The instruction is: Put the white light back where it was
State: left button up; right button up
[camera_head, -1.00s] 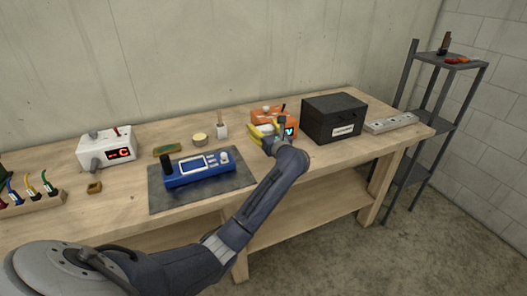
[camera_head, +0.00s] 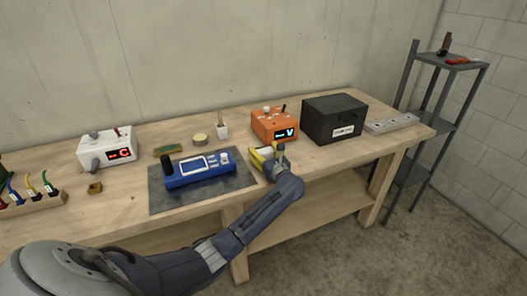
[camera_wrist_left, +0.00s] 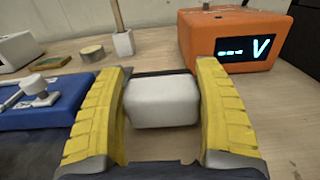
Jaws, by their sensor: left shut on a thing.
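The white light, a small rounded white block with a dark band along its top edge (camera_wrist_left: 160,103), sits between the two yellow fingers in the left wrist view. My left gripper (camera_head: 264,154) is shut on it. In the head view the gripper is over the front part of the bench, between the blue device and the orange box, and mostly hides the light. I cannot tell whether the light touches the bench top. My right gripper is not in view.
An orange box with a lit "V" display (camera_head: 273,125) stands just behind the gripper. A blue device (camera_head: 198,173) lies on a dark mat (camera_head: 165,201) to the left. A black case (camera_head: 333,118) is to the right. A small holder (camera_head: 222,131) stands behind.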

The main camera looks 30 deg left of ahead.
pick_arm(q)
jog(key=shift+f, duration=0.55)
jog(key=o, duration=1.3)
jog(key=shift+c, duration=0.2)
